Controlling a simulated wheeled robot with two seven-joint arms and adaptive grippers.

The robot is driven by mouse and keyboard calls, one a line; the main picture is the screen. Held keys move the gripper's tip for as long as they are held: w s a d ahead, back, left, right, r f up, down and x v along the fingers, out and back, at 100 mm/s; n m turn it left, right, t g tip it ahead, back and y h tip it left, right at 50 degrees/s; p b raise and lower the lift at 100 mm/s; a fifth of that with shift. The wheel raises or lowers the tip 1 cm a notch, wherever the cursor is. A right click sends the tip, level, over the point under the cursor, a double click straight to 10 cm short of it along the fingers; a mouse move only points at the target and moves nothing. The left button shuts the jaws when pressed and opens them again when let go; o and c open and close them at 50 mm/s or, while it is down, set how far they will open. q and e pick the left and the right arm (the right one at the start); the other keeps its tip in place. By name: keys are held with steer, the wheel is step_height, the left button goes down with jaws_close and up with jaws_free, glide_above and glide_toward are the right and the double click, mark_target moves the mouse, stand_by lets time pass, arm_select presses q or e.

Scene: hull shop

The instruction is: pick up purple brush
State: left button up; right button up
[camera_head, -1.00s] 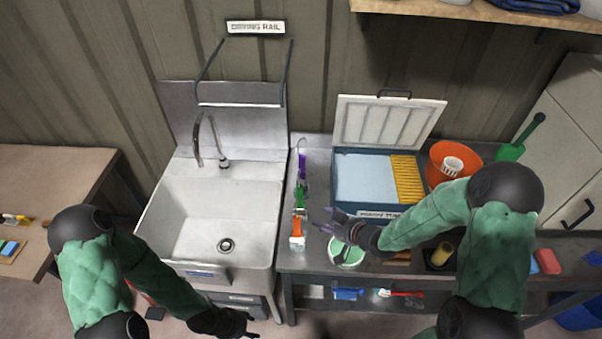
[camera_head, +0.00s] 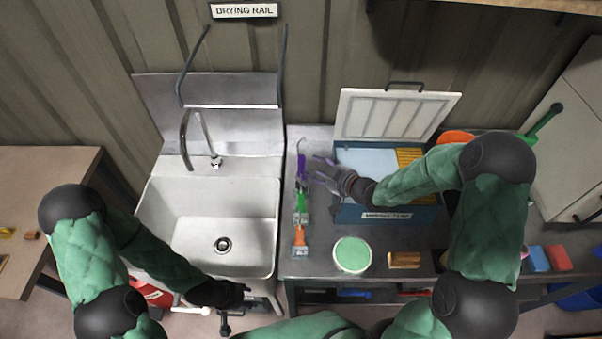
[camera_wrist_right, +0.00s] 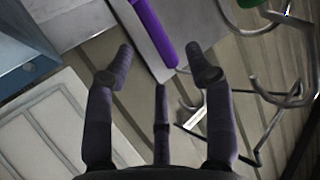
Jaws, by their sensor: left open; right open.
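The purple brush (camera_head: 301,168) lies on the metal counter just right of the sink, at the back of a row with a green brush (camera_head: 301,207) and an orange brush (camera_head: 299,240). My right gripper (camera_head: 318,174) is open and empty, just right of the purple brush and apart from it. In the right wrist view, the purple handle (camera_wrist_right: 154,32) shows beyond the spread fingers (camera_wrist_right: 165,65), with nothing between them. The purple brush's bristle end cannot be made out. My left gripper (camera_head: 234,312) is open in front of the sink, low down.
The sink (camera_head: 222,215) stands left of the brushes. A blue box (camera_head: 378,214) with its lid raised is close behind my right gripper and forearm. A green-topped tub (camera_head: 352,254) and a wooden block (camera_head: 404,260) sit on the front of the counter.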

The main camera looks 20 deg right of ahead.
mark_target(305, 162)
steer(key=x, duration=0.7)
steer(key=shift+w+r+p, duration=0.2)
steer(key=shift+w+p, duration=0.1)
steer(key=shift+w, duration=0.15)
jaws_close()
